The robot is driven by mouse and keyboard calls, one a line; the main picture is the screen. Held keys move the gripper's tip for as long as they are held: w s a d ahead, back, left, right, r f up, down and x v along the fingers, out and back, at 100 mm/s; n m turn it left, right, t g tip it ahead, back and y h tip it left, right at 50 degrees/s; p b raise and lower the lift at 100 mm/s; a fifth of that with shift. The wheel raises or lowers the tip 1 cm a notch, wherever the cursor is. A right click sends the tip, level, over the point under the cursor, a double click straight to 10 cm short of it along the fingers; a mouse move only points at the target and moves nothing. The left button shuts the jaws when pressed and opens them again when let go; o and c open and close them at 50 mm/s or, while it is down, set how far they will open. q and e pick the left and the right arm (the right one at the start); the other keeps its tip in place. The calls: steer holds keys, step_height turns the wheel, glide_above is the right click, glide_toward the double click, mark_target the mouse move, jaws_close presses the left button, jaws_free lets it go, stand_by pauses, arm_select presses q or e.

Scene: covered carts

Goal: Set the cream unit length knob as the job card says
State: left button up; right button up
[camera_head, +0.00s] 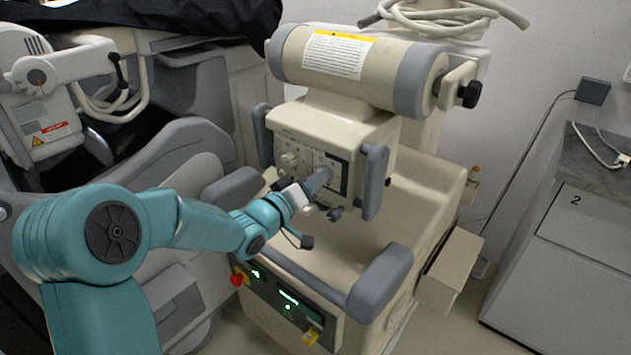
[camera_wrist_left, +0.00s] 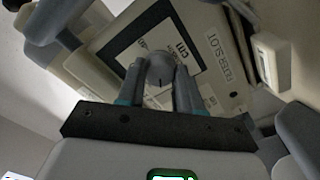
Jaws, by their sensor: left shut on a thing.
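The cream unit (camera_head: 330,120) stands in the middle of the head view, with a control panel on the front of its head. My left gripper (camera_head: 318,183) reaches that panel from the left. In the left wrist view, its fingers (camera_wrist_left: 160,88) are shut on a round grey knob (camera_wrist_left: 160,66), one finger on each side. The knob sits on a white plate with a dark border and "cm" lettering (camera_wrist_left: 181,20). A dark pointer line shows on the knob; its exact setting is too small to tell. My right gripper is not in view. I cannot make out a job card.
Grey handles (camera_head: 375,182) flank the panel. Another cream knob (camera_head: 289,160) sits left of the gripper. A grey cabinet (camera_head: 590,215) stands at the right; another machine (camera_head: 45,95) stands at the left.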

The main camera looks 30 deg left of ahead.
arm_select(q)
steer(key=shift+a+m+b, duration=0.1)
steer(key=shift+m+b, duration=9.85)
steer(key=shift+m, duration=4.95)
steer(key=o, duration=1)
steer(key=shift+o, duration=0.2)
